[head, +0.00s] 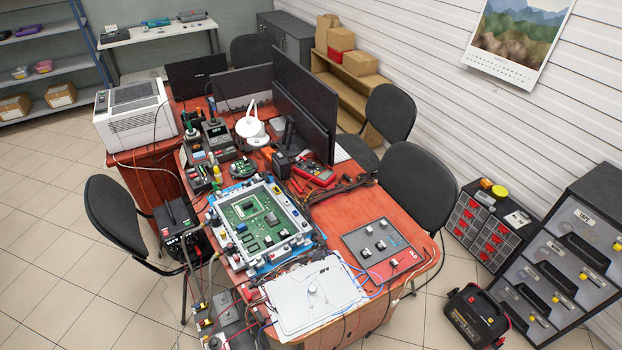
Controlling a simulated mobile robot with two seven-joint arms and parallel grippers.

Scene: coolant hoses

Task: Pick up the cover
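A flat, light grey plate with a small round knob near its middle, which looks like the cover (285,310), lies at the near end of the red table (335,225). It rests close to the table's front edge, partly over cables. A green circuit board in a silver frame (262,222) sits on a blue mat behind and left of it. Neither of my grippers shows in the head view.
A grey panel with knobs (375,243) lies right of the cover. Blue, red and black cables run around the cover's edges. Monitors (305,105) and tools crowd the table's back. Black chairs (418,188) stand at both sides. A black-and-red case (475,315) is on the floor at right.

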